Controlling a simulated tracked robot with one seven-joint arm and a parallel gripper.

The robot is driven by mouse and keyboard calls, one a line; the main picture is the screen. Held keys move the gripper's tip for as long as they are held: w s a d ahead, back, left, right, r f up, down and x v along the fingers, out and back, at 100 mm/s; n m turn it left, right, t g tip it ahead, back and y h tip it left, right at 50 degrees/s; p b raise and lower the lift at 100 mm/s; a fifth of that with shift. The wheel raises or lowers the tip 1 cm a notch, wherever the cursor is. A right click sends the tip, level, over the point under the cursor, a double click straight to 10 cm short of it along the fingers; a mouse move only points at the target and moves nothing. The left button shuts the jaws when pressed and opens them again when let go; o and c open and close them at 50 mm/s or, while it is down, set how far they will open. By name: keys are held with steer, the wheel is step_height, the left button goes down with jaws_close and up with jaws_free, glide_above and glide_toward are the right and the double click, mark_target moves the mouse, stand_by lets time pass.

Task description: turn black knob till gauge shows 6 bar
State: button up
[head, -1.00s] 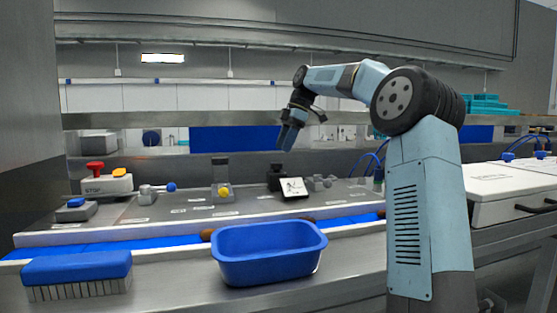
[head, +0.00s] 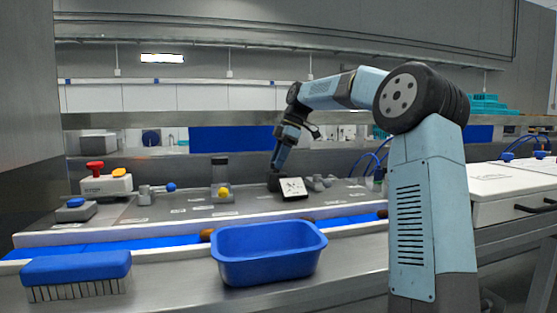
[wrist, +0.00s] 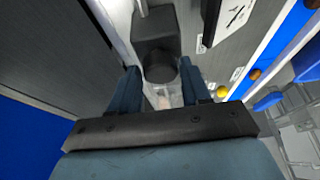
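The black knob (wrist: 160,67) sticks out of a dark block (wrist: 156,27) in the wrist view. My gripper (wrist: 160,72) is open, with one blue finger on each side of the knob; a narrow gap seems to show on both sides. In the head view my gripper (head: 276,166) points down at the dark block (head: 274,182) and hides the knob. The gauge (head: 293,188) is a tilted white plate with a dark needle, just right of the block. It is partly seen in the wrist view (wrist: 229,16); its reading is too small to tell.
A blue bin (head: 268,255) and a blue brush (head: 76,273) stand in front of the blue belt (head: 170,238).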

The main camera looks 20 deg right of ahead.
steer(key=c, duration=0.7)
steer(key=shift+o, duration=0.2)
steer(key=shift+a, duration=0.1)
steer(key=m+t, duration=0.1)
steer(key=m, duration=0.3)
steer(key=m+t, duration=0.1)
steer(key=m, duration=0.1)
steer(key=shift+s+a+r+t+h, duration=0.1)
steer(key=shift+s+r+t+h, duration=0.05)
steer(key=shift+s+t+h, duration=0.15)
steer(key=m, duration=0.3)
steer(key=m+t+h, duration=0.1)
steer(key=m, duration=0.1)
steer(key=shift+a+m+h, duration=0.1)
steer(key=shift+m+h, duration=0.2)
steer(key=shift+m, duration=0.1)
steer(key=m+h, duration=0.1)
steer(key=m, duration=0.2)
steer(key=m+t+h, duration=0.1)
steer(key=m, duration=0.2)
steer(key=shift+a, duration=0.15)
steer(key=m+h, duration=0.1)
steer(key=m, duration=0.2)
steer(key=shift+a+m+h, duration=0.1)
steer(key=shift+m+h, duration=0.2)
steer(key=shift+m, duration=0.1)
steer(key=shift+m+g+h, duration=0.4)
steer(key=shift+m+h, duration=0.2)
steer(key=shift+m, duration=1)
